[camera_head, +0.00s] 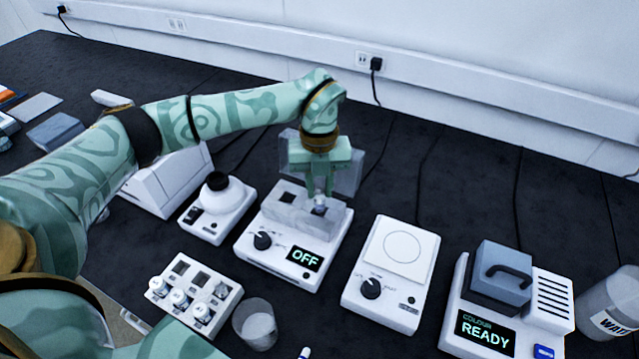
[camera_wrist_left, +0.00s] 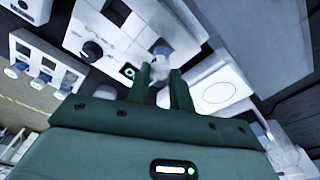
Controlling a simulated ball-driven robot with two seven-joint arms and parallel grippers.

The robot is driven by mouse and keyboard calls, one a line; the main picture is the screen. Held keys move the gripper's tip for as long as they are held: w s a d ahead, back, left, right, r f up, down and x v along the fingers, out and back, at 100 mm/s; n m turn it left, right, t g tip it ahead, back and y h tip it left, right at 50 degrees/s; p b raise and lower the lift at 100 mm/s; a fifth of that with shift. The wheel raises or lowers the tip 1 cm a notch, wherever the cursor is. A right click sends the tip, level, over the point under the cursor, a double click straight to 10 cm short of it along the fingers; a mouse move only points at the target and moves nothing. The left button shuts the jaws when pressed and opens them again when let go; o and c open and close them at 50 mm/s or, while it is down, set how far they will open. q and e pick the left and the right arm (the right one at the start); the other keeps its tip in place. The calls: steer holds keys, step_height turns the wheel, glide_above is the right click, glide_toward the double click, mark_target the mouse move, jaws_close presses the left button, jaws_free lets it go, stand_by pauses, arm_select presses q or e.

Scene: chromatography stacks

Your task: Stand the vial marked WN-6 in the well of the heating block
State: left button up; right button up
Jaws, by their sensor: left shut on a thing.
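My left gripper (camera_head: 319,195) is above the heating block (camera_head: 318,222), a pale metal block on a white base whose display reads OFF. It is shut on a small clear vial (camera_head: 320,206) with a grey-white top. In the left wrist view the vial (camera_wrist_left: 160,58) shows just beyond the fingertips (camera_wrist_left: 160,92). No marking on it is readable. The vial is at the right part of the block's top; I cannot tell whether its foot is inside a well. A dark square well (camera_head: 287,197) at the block's left is empty. My right gripper is out of view.
A white rack (camera_head: 190,298) with several vials and open slots stands front left, beside a clear beaker (camera_head: 256,326). A white plate device (camera_head: 392,270) stands right of the block, then a machine reading READY (camera_head: 487,333). A clear panel stands behind the block.

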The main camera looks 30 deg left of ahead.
mark_target(319, 199)
arm_select(q)
steer(key=shift+f, duration=0.15)
steer(key=shift+f+b, duration=0.45)
steer(key=shift+f, duration=0.7)
steer(key=shift+f, duration=0.2)
steer(key=shift+f, duration=0.6)
steer(key=o, duration=1.4)
steer(key=shift+o, duration=0.2)
steer(key=shift+r, duration=0.1)
